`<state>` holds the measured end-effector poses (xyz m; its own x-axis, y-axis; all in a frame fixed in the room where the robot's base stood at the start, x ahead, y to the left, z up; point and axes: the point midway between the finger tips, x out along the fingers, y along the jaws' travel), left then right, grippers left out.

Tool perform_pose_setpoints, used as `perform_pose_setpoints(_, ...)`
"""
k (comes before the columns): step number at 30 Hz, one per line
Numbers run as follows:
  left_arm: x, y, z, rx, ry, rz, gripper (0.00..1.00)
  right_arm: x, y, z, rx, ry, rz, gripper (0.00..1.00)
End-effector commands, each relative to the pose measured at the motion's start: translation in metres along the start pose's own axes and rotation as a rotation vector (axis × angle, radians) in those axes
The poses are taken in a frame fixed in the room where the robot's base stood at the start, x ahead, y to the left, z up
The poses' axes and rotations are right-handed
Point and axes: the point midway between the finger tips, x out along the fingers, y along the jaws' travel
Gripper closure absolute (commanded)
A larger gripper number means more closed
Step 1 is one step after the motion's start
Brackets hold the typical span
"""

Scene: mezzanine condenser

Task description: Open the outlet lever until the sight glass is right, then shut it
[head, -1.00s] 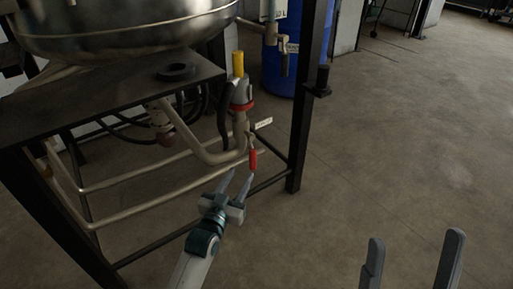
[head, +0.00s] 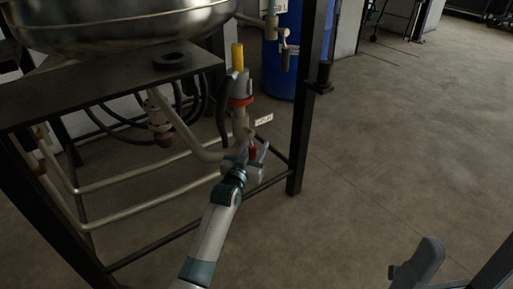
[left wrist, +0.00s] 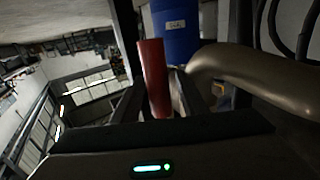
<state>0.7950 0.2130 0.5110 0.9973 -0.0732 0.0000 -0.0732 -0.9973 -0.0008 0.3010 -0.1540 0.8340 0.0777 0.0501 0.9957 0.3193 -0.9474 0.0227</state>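The red lever (head: 252,152) hangs at the lower end of the outlet pipe (head: 240,122) under the vessel. My left gripper (head: 255,158) is at the lever. In the left wrist view the red lever (left wrist: 153,75) stands between the two open fingers, with gaps visible beside it; I cannot tell whether either finger touches it.
A yellow handle (head: 237,56) stands above a red ring (head: 240,101) on the pipe. A black frame post (head: 302,130) is right of the lever. A blue drum (head: 283,75) stands behind. Bent pipes (head: 150,199) run left. The floor at right is clear.

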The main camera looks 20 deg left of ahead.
Motion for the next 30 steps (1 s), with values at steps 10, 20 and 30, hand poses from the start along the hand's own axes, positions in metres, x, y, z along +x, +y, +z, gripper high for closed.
perform_pose_setpoints(10, 0.0107, 0.0001, -0.0004, 0.0, 0.0, 0.0, 0.61, 0.0007, -0.0009, 0.0025, 0.006, 0.0, 0.004, 0.22)
perform_pose_setpoints(20, 0.0104, 0.0002, -0.0002, -0.001, 0.0, 0.0, 1.0, 0.0017, -0.0009, 0.0016, 0.006, 0.005, 0.003, 0.22)
perform_pose_setpoints(30, 0.0098, -0.0002, -0.0011, 0.004, -0.007, 0.0, 1.0, 0.006, -0.0005, -0.0007, 0.003, 0.013, -0.002, 0.22)
